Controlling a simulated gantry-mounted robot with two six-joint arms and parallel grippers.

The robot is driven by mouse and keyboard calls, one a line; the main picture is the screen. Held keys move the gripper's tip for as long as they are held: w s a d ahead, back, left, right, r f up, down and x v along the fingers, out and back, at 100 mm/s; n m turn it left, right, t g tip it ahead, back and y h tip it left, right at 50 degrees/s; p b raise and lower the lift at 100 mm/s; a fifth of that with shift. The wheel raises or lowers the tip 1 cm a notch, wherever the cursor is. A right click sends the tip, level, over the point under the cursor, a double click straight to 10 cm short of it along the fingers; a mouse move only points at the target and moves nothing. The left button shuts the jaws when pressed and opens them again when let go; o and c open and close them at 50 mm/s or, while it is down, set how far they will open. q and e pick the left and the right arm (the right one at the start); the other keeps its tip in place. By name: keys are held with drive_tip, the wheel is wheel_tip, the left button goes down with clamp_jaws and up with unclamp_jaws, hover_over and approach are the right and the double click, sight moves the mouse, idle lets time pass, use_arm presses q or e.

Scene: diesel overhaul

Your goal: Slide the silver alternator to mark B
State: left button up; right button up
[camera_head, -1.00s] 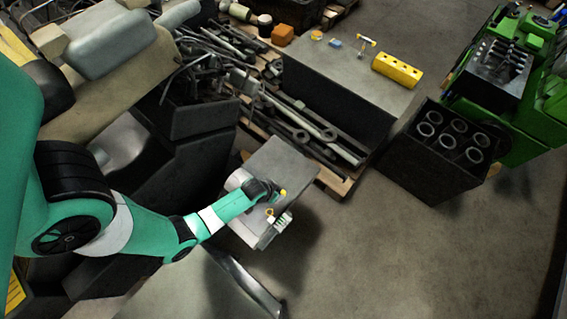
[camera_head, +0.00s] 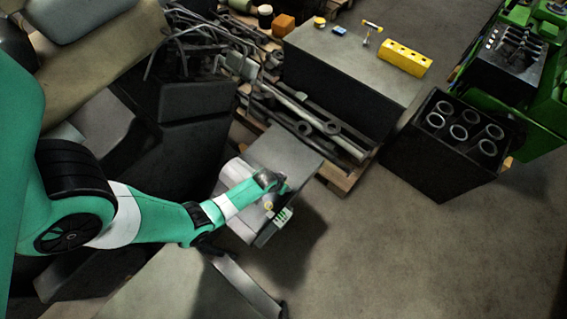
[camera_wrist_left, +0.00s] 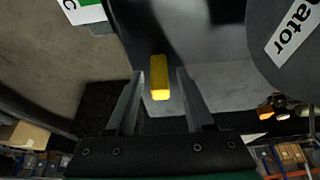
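In the head view a pale silver cylindrical body (camera_head: 232,176) lies on a small grey bench (camera_head: 285,150), partly behind my left arm. My left gripper (camera_head: 280,188) is at this bench, beside the body. In the left wrist view the gripper (camera_wrist_left: 161,85) is open. A yellow block (camera_wrist_left: 160,78) lies between its fingers, with a small gap on each side. A white and green tag with a "C" (camera_wrist_left: 82,10) is at the upper left. I cannot see mark B. My right gripper is out of view.
Small tags (camera_head: 272,228) stand at the bench's front edge. A pallet with metal rods (camera_head: 315,125) lies behind it. A dark table with a yellow block (camera_head: 404,58) is further back. A black crate of rings (camera_head: 440,160) stands right. The floor at the lower right is clear.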

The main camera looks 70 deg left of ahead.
use_arm(q)
clamp_jaws()
idle(1.2)
